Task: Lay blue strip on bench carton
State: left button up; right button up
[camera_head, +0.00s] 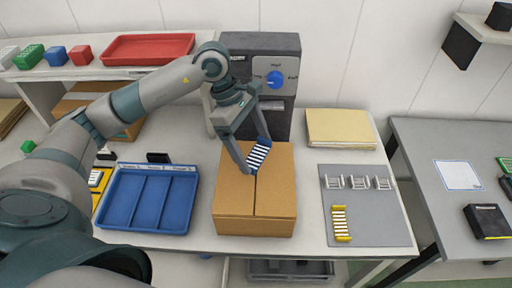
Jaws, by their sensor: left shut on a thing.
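The blue strip (260,153) has white bars across it. My left gripper (257,158) is shut on it, with a finger at each end. The strip is tilted in the picture, over the rear part of the carton. The bench carton (234,205) is a closed brown box on the white bench, with a seam along its top. I cannot tell whether the strip touches the carton top. My right gripper is not in view.
A blue tray with compartments (183,226) stands left of the carton. A grey mat (372,222) on the right bears a yellow strip (341,223) and several white racks. Behind stand a dark machine with a blue dial (274,78) and a beige stack (340,128).

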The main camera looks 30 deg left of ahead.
pick_arm(q)
jog(key=shift+w+r, duration=0.1)
jog(key=shift+w, duration=0.1)
jog(key=shift+s+r, duration=0.15)
jog(key=shift+s, duration=0.2)
jog(key=shift+w+f, duration=0.2)
jog(key=shift+f, duration=0.2)
jog(key=shift+s+f+b, duration=0.15)
jog(key=shift+f+b, duration=0.25)
jog(key=shift+f, duration=0.4)
jog(key=b, duration=0.1)
send_over(259, 175)
jog(key=a, duration=0.2)
jog(key=shift+s+d+f, duration=0.1)
jog(key=shift+f, duration=1.05)
jog(key=shift+s+d+f, duration=0.1)
jog(key=shift+f, duration=1.05)
jog(key=shift+f+b, duration=0.6)
jog(key=shift+b, duration=0.25)
jog(key=o, duration=0.9)
jog(key=shift+r, duration=0.1)
